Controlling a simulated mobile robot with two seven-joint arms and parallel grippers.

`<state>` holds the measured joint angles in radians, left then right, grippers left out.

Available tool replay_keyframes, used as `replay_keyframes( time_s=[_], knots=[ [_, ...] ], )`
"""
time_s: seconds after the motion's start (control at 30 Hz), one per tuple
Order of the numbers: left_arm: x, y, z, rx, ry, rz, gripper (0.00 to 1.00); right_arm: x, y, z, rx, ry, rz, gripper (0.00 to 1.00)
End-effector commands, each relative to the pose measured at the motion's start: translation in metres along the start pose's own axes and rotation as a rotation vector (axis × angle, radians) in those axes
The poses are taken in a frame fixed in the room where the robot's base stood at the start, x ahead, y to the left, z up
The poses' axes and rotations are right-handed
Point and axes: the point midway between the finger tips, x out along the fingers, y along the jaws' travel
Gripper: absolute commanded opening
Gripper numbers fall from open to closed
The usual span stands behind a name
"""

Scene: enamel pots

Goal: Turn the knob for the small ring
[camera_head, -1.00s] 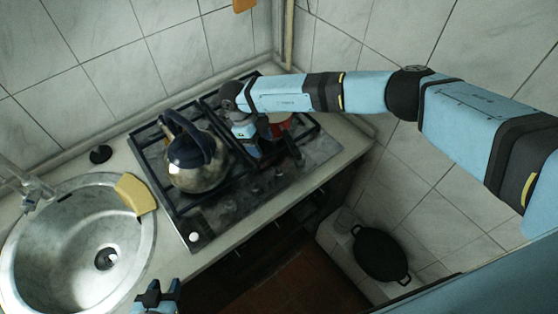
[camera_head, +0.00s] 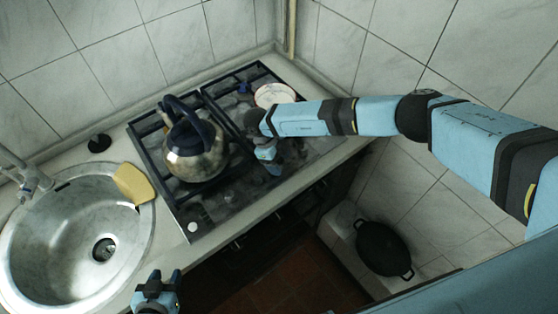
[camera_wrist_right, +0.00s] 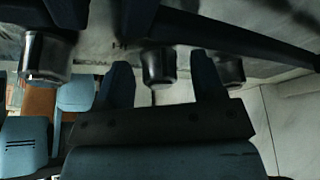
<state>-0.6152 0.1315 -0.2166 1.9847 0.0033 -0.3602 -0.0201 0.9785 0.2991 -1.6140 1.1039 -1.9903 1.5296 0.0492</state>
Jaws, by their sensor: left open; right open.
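The gas stove (camera_head: 188,228) has several knobs along its front strip. In the right wrist view a dark, metal-edged knob (camera_wrist_right: 158,68) shows between the two fingertips of my right gripper (camera_wrist_right: 162,78). I cannot tell whether they touch it. A second knob (camera_wrist_right: 230,70) is partly behind the right-hand finger, and a larger metal-rimmed knob (camera_wrist_right: 45,58) is at the left. Which knob serves the small ring cannot be told. In the head view my open right gripper (camera_head: 268,164) is low over the stove's front, partly hiding the knobs. My left gripper (camera_head: 157,288) is open and empty at the counter's front.
A steel kettle (camera_head: 196,152) stands on the left burners. A red and white pot (camera_head: 274,95) sits at the back right. A sink (camera_head: 70,240) with a yellow sponge (camera_head: 134,184) is at the left. A black pan (camera_head: 383,248) is low at the right.

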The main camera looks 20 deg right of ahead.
Motion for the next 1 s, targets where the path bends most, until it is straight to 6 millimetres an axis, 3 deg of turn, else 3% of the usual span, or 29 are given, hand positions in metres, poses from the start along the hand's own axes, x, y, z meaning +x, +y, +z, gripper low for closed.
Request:
replay_keyframes(
  time_s=[0.1, 0.3, 0.57, 0.87, 0.9, 0.97, 1.0],
  knots=[
    [0.0, 0.001, 0.0, -0.001, -0.001, 0.0, 0.43, 0.0, 0.0, 0.0, 0.0, 0.0, 0.0, 0.6],
    [-0.002, 0.001, 0.003, -0.002, -0.007, 0.001, 0.43, 0.0, 0.0, 0.0, 0.0, 0.0, 0.0, 0.14],
    [0.001, 0.002, 0.011, -0.004, -0.012, 0.003, 0.43, 0.002, -0.001, 0.0, 0.104, 0.001, 0.044, 0.14],
    [0.0, 0.003, 0.01, -0.005, -0.012, 0.004, 0.43, 0.0, -0.001, 0.0, 0.127, 0.002, 0.053, 0.14],
    [0.0, 0.003, 0.01, -0.004, -0.012, 0.004, 0.43, 0.0, -0.001, 0.0, 0.127, 0.002, 0.053, 0.46],
    [0.001, 0.003, 0.01, -0.004, -0.011, 0.004, 0.43, 0.0, -0.001, 0.0, 0.127, 0.002, 0.053, 0.6],
    [0.001, 0.003, 0.009, -0.004, -0.01, 0.004, 0.43, 0.0, -0.001, 0.0, 0.126, 0.002, 0.053, 0.62]
  ],
)
